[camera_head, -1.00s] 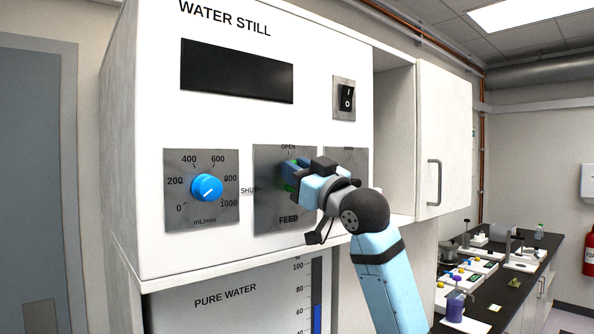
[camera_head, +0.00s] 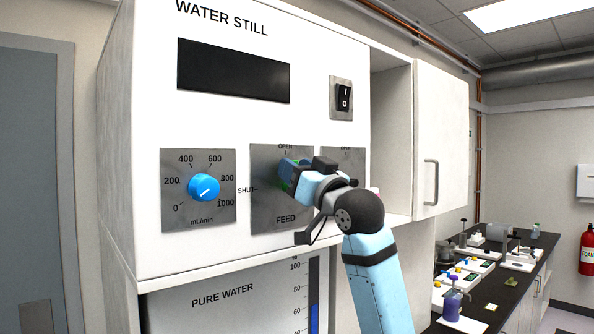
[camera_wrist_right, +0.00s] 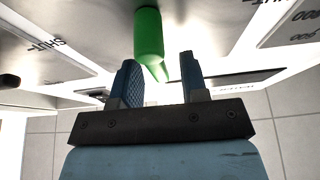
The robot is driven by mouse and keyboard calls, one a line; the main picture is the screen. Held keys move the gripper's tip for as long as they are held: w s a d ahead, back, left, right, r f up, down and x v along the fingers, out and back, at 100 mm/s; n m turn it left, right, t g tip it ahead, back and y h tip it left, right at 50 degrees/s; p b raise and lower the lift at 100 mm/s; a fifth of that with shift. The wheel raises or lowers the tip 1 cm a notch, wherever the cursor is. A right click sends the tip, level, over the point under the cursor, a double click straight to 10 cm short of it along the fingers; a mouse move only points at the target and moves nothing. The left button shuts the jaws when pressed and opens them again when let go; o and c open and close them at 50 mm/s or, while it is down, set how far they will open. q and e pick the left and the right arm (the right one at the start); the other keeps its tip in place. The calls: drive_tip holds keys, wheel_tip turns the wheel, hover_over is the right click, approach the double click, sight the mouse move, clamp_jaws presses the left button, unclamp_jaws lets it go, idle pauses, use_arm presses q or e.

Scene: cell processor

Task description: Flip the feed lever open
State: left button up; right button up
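The green feed lever (camera_wrist_right: 149,35) shows in the right wrist view, with its narrow tip in the gap between my finger pads. In the head view only a little green shows behind my fingers, on the grey FEED plate (camera_head: 263,205) marked OPEN at top and SHUT at left. My right gripper (camera_head: 290,172) is at this plate; it also shows in the wrist view (camera_wrist_right: 160,78), open, with its two blue fingers apart. I cannot tell whether a finger touches the lever. The lever's exact angle is hidden. My left gripper is not in view.
The blue flow knob (camera_head: 203,187) is left of the FEED plate. A black rocker switch (camera_head: 344,96) is above right. A second plate (camera_head: 345,160) is partly hidden by my right arm. A cabinet door (camera_head: 440,140) stands at the right.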

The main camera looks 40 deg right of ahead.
drive_tip(key=shift+s+f, duration=0.1)
drive_tip(key=a+b+v, duration=0.1)
drive_tip(key=b+v, duration=0.3)
drive_tip(key=v, duration=0.9)
drive_tip(key=shift+s+d+b, duration=0.3)
drive_tip(key=shift+d, duration=0.2)
drive_tip(key=shift+f, duration=0.1)
